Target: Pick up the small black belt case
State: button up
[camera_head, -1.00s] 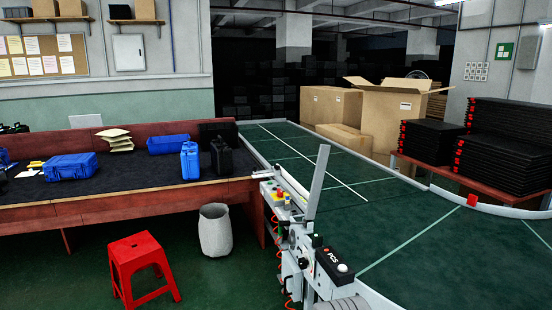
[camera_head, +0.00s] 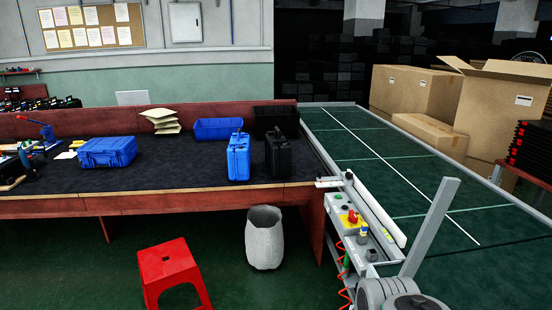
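A black case (camera_head: 279,153) stands upright on the dark table top (camera_head: 190,172), near the table's right end. It is just right of an upright blue case (camera_head: 238,157). I cannot tell for sure whether it is the small belt case. A black open bin (camera_head: 275,121) sits behind it. Grey rounded parts (camera_head: 392,292), probably of my arm, show at the bottom edge right of centre. My gripper is not in view.
A blue case (camera_head: 107,152) and a blue bin (camera_head: 218,128) are on the table. A red stool (camera_head: 168,262) and a grey waste bin (camera_head: 264,238) stand in front. The green conveyor (camera_head: 380,165) lies right, with a control panel (camera_head: 357,222) on its near side.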

aim_at(278, 151)
jog(key=u, duration=0.25)
jog(key=i, duration=2.4)
jog(key=u, duration=0.5)
jog(key=i, duration=1.4)
jog(key=u, duration=0.05)
